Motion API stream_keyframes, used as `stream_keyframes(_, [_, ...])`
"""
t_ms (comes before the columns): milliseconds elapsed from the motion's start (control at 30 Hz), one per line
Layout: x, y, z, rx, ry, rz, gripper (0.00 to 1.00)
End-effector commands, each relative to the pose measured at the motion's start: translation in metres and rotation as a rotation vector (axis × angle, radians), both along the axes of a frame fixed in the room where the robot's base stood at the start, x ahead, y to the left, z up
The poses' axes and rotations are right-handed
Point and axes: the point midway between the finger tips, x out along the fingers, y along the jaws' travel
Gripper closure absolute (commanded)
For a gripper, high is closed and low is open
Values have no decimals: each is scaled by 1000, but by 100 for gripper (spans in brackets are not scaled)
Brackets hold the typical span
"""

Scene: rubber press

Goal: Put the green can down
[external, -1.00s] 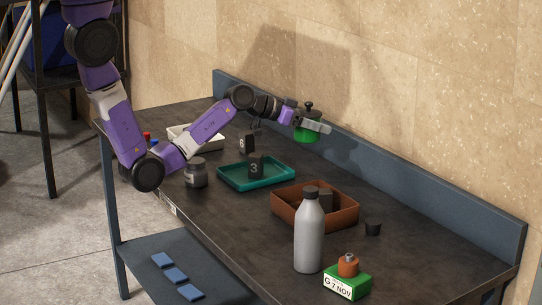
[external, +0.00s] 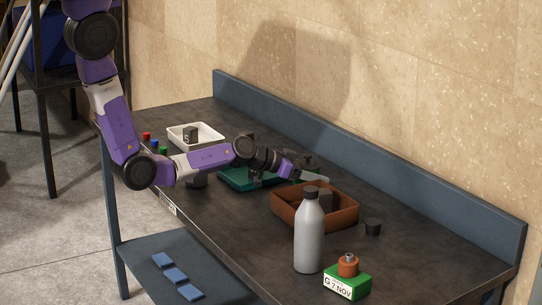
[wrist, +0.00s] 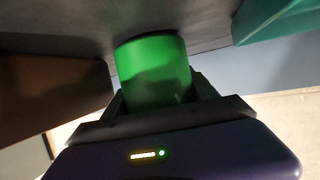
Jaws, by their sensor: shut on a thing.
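The green can (wrist: 152,65) sits between the fingers of my gripper (external: 312,177) in the wrist view. My gripper is shut on it. In the external view the gripper is low over the bench, behind the gap between the teal tray (external: 234,181) and the brown tray (external: 284,209); the can is mostly hidden there. In the wrist view the can's far end is close to the dark bench top (wrist: 75,22). I cannot tell whether it touches.
In the wrist view the brown tray (wrist: 50,90) is close on the left and the teal tray (wrist: 280,20) on the right. A white tray (external: 207,144) stands farther back.

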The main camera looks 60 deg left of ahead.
Motion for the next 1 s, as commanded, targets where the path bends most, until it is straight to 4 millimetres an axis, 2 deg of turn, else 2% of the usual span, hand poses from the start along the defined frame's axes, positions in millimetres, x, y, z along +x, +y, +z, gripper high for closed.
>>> stream_keyframes(400, [1, 0, -4, 0, -3, 1, 85])
stream_keyframes(433, [0, 0, -3, 0, -1, 0, 27])
stream_keyframes(467, [0, 0, -3, 0, -1, 0, 24])
stream_keyframes(833, [-1, 0, 2, -1, -1, 0, 24])
stream_keyframes(1000, [-20, 6, 6, -1, -2, 0, 24])
